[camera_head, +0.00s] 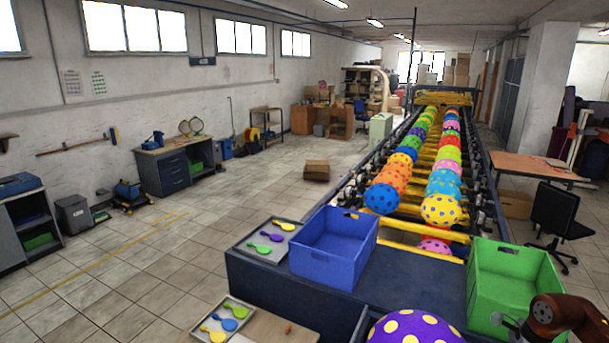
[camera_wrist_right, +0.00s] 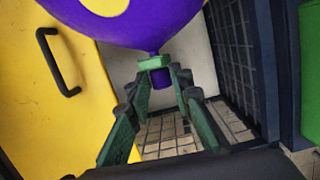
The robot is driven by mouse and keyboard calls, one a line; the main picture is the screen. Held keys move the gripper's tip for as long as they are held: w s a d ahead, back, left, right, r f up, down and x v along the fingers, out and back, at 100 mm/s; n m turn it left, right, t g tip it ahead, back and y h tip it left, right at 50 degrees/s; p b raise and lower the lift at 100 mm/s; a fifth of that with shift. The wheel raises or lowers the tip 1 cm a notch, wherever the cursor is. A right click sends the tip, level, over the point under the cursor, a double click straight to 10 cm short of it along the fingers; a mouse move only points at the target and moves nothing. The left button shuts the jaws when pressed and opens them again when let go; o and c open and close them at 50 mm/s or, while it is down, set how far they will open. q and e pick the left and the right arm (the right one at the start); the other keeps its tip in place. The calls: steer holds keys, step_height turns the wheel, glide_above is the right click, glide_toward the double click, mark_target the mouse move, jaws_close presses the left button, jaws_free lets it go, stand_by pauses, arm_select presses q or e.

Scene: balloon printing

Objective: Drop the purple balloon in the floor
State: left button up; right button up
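The purple balloon with yellow dots (camera_head: 415,328) is at the bottom edge of the head view, cut off below, in front of the conveyor. In the right wrist view the purple balloon (camera_wrist_right: 150,28) fills the top, with its purple neck and a green band pointing down toward me. My right gripper (camera_wrist_right: 160,78) has its two green fingers closed in on the balloon's neck, one on each side. Part of my right arm shows at the lower right of the head view; its fingers are hidden there. My left gripper is in neither view. Tiled floor (camera_head: 130,275) spreads across the left.
A blue bin (camera_head: 335,258) and a green bin (camera_head: 492,285) stand at the near conveyor end. Rows of balloons (camera_head: 443,180) lie on the conveyor. Trays of coloured spoons (camera_head: 262,256) sit left. A yellow panel with a black handle (camera_wrist_right: 65,75) is close in the wrist view.

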steer(key=o, duration=0.4)
steer(key=v, duration=1.2)
